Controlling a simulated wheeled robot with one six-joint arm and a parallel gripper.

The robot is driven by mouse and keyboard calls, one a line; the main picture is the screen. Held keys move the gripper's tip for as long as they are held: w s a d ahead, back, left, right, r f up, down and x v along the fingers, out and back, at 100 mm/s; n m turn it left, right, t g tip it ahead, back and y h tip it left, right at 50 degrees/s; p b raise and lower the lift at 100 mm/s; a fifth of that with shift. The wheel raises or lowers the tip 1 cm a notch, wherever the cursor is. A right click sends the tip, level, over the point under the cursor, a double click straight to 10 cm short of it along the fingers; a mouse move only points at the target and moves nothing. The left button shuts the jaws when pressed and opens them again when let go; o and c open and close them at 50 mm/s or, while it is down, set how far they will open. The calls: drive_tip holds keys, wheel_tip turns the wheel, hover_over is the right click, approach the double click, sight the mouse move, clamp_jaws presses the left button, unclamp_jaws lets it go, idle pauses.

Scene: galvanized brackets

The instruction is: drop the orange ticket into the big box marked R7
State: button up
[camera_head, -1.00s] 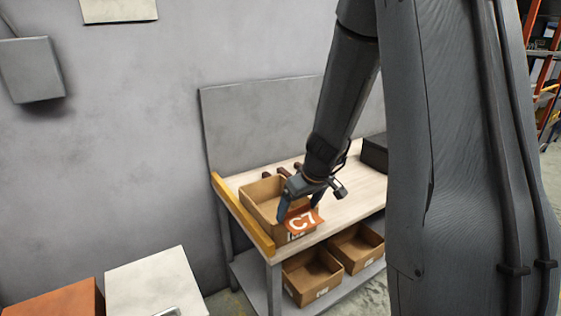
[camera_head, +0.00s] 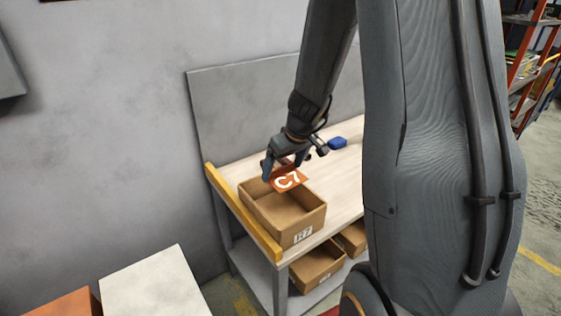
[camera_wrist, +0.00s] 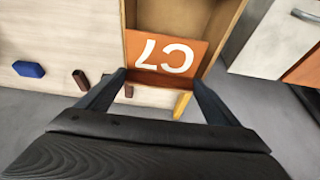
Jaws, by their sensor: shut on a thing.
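The orange ticket (camera_head: 290,180), printed with a white C7, is held flat between the fingers of my gripper (camera_head: 284,171). In the wrist view the ticket (camera_wrist: 165,53) spans the two fingertips (camera_wrist: 160,82). The big cardboard box (camera_head: 302,220) stands open on the bench with an R7 label on its front. In the head view the ticket appears above the back part of the box opening. In the wrist view the box (camera_wrist: 178,14) extends beyond the ticket, with walls on both sides. The visible part of its floor is bare.
The wooden bench (camera_head: 338,180) has a yellow edge strip (camera_head: 240,212) along its left side. A blue block (camera_head: 337,143) lies behind the box. Small dark red pieces (camera_wrist: 80,79) lie nearby. Smaller boxes (camera_head: 316,267) sit on the lower shelf. A grey panel stands behind the bench.

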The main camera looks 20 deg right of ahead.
sight(286, 177)
drive_tip(key=shift+d+f+b, duration=0.15)
drive_tip(key=shift+f+b, duration=1.85)
drive_tip(key=shift+f, duration=0.65)
drive_tip(key=o, duration=0.9)
drive_tip(key=shift+p+v, duration=0.55)
drive_tip(key=shift+v, duration=3.4)
drive_tip(key=s+a+g, duration=0.1)
drive_tip(key=s+a, duration=0.2)
drive_tip(key=s, duration=0.2)
drive_tip(key=s+a+m+g, duration=0.1)
drive_tip(key=s+a, duration=0.3)
drive_tip(key=s, duration=0.1)
drive_tip(key=s+a+f+m+g, duration=0.1)
drive_tip(key=s+a, duration=0.3)
drive_tip(key=s, duration=0.1)
drive_tip(key=shift+a+h, duration=0.15)
drive_tip(key=shift+h, duration=0.25)
